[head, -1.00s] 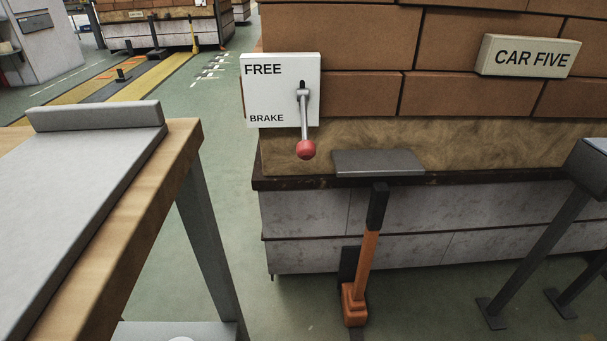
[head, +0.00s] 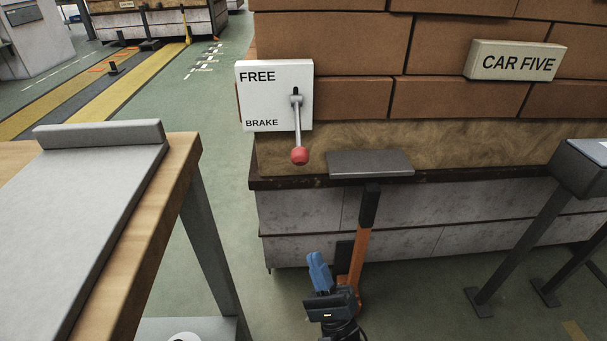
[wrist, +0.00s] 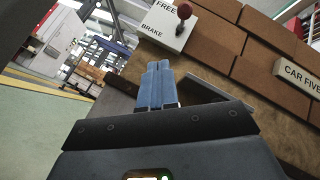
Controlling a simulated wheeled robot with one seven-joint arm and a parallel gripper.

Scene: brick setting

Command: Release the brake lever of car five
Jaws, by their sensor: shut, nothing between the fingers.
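The brake lever (head: 298,128) is a grey rod with a red ball knob on a white plate (head: 250,98). The plate reads FREE at the top and BRAKE at the bottom. The lever hangs down, its knob level with or just below BRAKE. The CAR FIVE sign (head: 515,61) is on the bricks to the right. My gripper (head: 315,262), with blue fingers, is below the lever and apart from it.
A dark grey flat ledge (head: 370,163) juts out below and right of the lever. An orange-handled post (head: 360,255) stands behind my gripper. A wooden table (head: 170,185) is at the left. A dark metal stand (head: 530,245) is at the right.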

